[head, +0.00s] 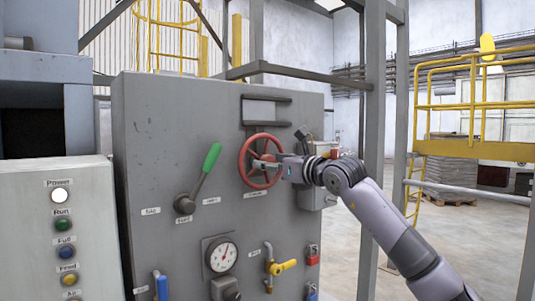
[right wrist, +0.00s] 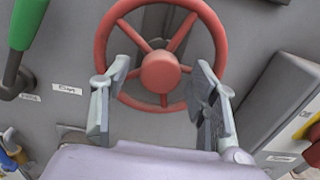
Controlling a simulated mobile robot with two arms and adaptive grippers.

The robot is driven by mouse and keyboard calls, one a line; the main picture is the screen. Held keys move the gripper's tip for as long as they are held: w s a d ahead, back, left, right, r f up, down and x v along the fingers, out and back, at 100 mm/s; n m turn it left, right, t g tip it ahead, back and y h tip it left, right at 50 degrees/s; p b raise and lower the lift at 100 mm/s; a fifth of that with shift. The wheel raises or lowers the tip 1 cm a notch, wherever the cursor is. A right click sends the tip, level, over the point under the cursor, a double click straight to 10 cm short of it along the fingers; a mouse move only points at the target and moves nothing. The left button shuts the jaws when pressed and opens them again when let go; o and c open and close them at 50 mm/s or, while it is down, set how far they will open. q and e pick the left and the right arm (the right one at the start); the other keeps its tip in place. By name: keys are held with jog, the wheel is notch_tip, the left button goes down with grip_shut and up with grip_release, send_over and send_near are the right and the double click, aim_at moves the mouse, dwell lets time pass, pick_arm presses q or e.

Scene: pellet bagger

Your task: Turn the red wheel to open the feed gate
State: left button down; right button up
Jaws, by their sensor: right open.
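The red wheel (head: 248,163) is a spoked handwheel on the grey panel (head: 150,120), below a dark slotted gauge housing. In the right wrist view the wheel (right wrist: 161,71) fills the upper middle, with its round hub at the centre. My right gripper (head: 268,160) comes from the right and is in front of the wheel. In the right wrist view its open fingers (right wrist: 160,95) stand on either side of the hub, near the lower rim. I cannot tell whether they touch the rim. My left gripper is not in view.
A green-handled lever (head: 207,163) is left of the wheel. Below are a pressure gauge (head: 222,256), a yellow valve handle (head: 283,267) and red padlocks (head: 313,254). A grey box (right wrist: 270,100) sits close on the right. A button panel (head: 85,230) stands left.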

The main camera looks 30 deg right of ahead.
jog(key=shift+w+p, duration=0.3)
jog(key=shift+w, duration=0.65)
grip_shut()
